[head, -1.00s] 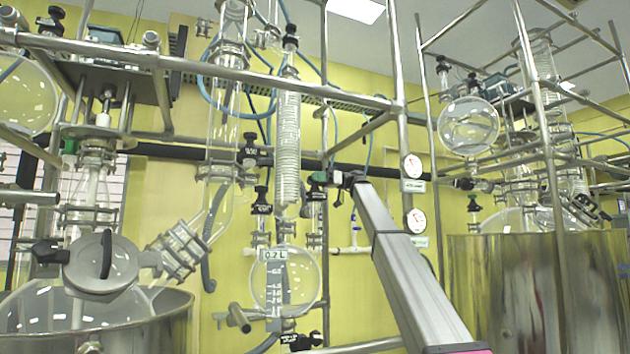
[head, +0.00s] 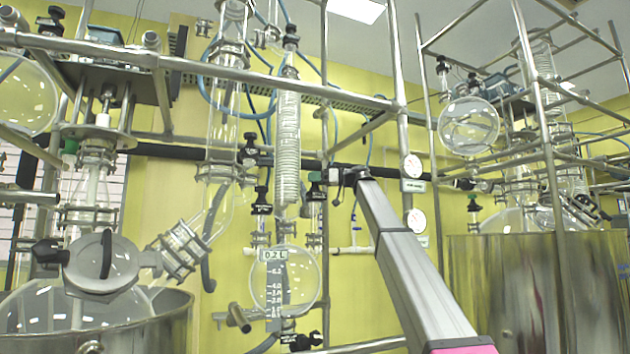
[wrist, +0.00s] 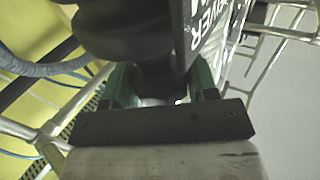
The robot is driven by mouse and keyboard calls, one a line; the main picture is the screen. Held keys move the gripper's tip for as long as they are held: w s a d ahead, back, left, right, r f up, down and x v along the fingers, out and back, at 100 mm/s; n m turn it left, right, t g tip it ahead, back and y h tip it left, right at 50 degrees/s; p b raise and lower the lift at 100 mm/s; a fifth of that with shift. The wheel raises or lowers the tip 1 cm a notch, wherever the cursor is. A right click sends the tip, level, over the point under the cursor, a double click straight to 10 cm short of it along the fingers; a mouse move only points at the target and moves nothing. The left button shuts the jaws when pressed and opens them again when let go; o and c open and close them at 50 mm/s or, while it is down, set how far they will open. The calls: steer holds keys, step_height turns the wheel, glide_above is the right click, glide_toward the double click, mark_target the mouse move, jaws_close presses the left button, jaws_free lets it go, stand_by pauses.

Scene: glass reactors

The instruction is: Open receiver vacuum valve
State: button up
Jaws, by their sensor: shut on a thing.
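The receiver vacuum valve (head: 317,189), a dark knob with a black label, sits above the small round receiver flask (head: 300,285), right of the glass coil. My gripper (head: 331,177) reaches it from the right at the end of my raised arm. In the wrist view, my gripper (wrist: 160,92) is shut on the dark valve handle (wrist: 154,72), with a green pad on each side. A dark label (wrist: 205,30) with white lettering ending in "IVER" shows close by. The handle's exact turn is hard to tell.
A similar black-labelled valve (head: 261,200) stands to the left. The glass coil (head: 288,140) is close by. Steel frame bars (head: 397,130) and two gauges (head: 411,166) lie near my arm. A large reactor with a steel vessel (head: 540,290) stands at right.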

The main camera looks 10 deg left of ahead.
steer(key=n+g, duration=0.2)
steer(key=g, duration=0.1)
steer(key=shift+w+r, duration=0.1)
steer(key=shift+w, duration=0.2)
steer(key=n+g+h, duration=0.1)
steer(key=n+g, duration=0.1)
steer(key=g, duration=0.1)
steer(key=n+g+h, duration=0.1)
steer(key=g, duration=0.1)
steer(key=shift+a+n+g, duration=0.1)
steer(key=shift+n+g, duration=0.3)
steer(key=n+g+h, duration=0.2)
steer(key=shift+s+g, duration=0.15)
steer(key=shift+g, duration=0.15)
steer(key=shift+s+n, duration=0.15)
steer(key=shift+n, duration=0.15)
steer(key=o, duration=0.7)
